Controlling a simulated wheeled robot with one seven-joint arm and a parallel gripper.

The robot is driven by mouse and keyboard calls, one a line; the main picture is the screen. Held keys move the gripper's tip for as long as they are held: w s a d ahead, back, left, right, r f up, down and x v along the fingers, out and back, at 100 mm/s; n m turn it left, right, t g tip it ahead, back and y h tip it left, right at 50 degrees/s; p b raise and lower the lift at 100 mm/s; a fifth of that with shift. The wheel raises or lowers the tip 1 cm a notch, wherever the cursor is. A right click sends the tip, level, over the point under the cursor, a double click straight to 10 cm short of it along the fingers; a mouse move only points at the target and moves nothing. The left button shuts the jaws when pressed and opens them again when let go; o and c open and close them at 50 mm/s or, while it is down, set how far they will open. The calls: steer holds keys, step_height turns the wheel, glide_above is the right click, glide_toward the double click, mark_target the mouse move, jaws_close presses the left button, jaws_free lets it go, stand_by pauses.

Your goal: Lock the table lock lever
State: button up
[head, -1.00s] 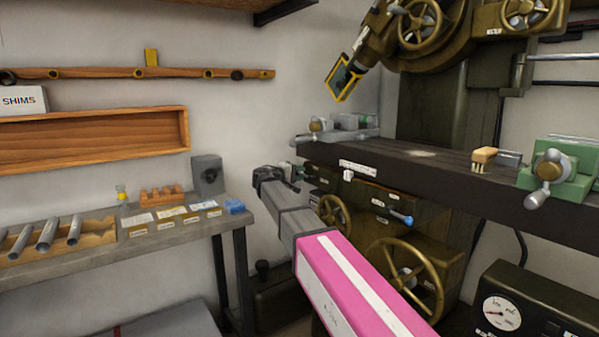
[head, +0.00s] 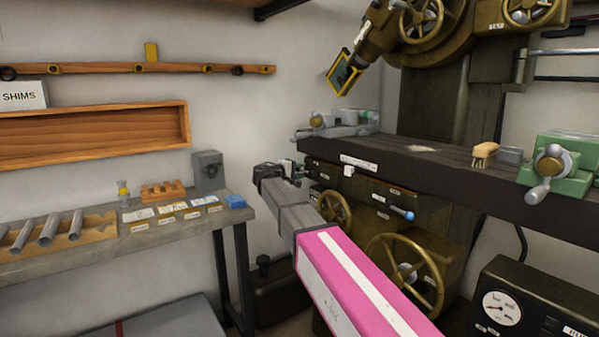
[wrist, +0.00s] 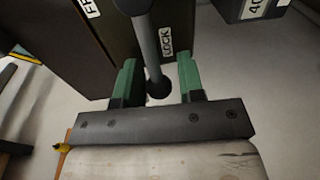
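My gripper (wrist: 158,82) is open in the wrist view, with a green finger on each side of a grey lever (wrist: 148,45). The lever runs down from the top of the picture to a dark round knob (wrist: 158,89) between the fingers. Gaps show on both sides, so neither finger appears to touch it. A white LOCK label (wrist: 167,41) is on the dark housing right of the lever. Another label, partly cut off and starting "FR" (wrist: 88,8), is to the left. In the head view my gripper (head: 297,172) is beside the machine, under the table's left end; the lever cannot be made out there.
The machine table (head: 440,172) overhangs to the right of my gripper. A brass handwheel (head: 405,275) and a blue-tipped handle (head: 402,214) are close to my arm. A workbench (head: 185,232) with pipes and blocks stands left.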

steer(key=v, duration=1)
steer(key=shift+s+a, duration=0.25)
steer(key=shift+a, duration=0.1)
